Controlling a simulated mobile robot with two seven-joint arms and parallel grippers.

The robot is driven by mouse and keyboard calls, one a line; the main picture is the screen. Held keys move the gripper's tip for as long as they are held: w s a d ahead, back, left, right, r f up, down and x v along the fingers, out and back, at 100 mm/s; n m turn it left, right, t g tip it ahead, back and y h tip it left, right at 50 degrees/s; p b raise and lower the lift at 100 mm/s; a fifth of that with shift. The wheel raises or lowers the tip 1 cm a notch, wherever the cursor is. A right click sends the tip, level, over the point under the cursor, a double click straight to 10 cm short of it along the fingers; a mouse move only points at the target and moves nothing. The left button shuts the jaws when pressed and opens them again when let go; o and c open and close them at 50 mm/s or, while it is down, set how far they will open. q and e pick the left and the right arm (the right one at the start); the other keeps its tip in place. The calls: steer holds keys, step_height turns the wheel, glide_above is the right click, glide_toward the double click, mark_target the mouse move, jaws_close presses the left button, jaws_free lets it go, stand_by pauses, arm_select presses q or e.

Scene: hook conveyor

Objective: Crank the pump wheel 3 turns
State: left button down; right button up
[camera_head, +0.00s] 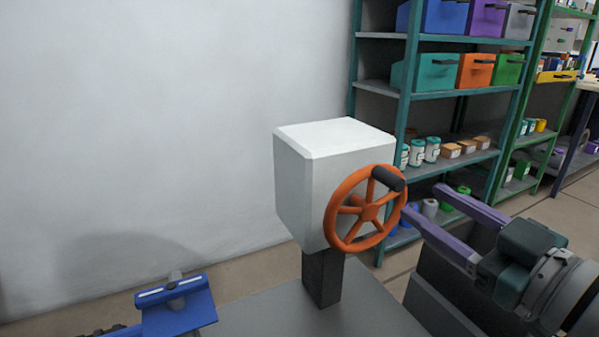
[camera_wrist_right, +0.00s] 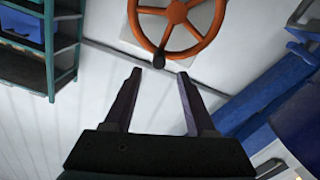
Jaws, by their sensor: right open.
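The orange pump wheel (camera_head: 366,208) is a spoked ring on the front of a white box (camera_head: 310,190), on a dark post. Its black crank handle (camera_head: 388,178) is at the upper right of the rim. My right gripper (camera_head: 422,200) comes in from the right, its purple fingers apart and empty, the tips close to the rim and handle. In the right wrist view, the wheel (camera_wrist_right: 178,22) is at the top, its handle (camera_wrist_right: 158,61) just beyond the gap between the open fingers (camera_wrist_right: 159,75). My left gripper's fingers do not show.
Teal shelving (camera_head: 445,91) with bins, cans and small boxes stands behind on the right, with a green rack (camera_head: 541,70) beyond. A grey surface (camera_head: 270,312) lies under the post. A plain wall fills the left.

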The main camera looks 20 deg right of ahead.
mark_target(400, 186)
steer(key=w, duration=0.3)
steer(key=w+b, duration=0.1)
steer(key=w, duration=0.2)
steer(key=shift+w+a+r, duration=0.1)
steer(key=shift+w+a, duration=0.1)
steer(key=shift+w, duration=0.1)
jaws_close()
stand_by(1.1)
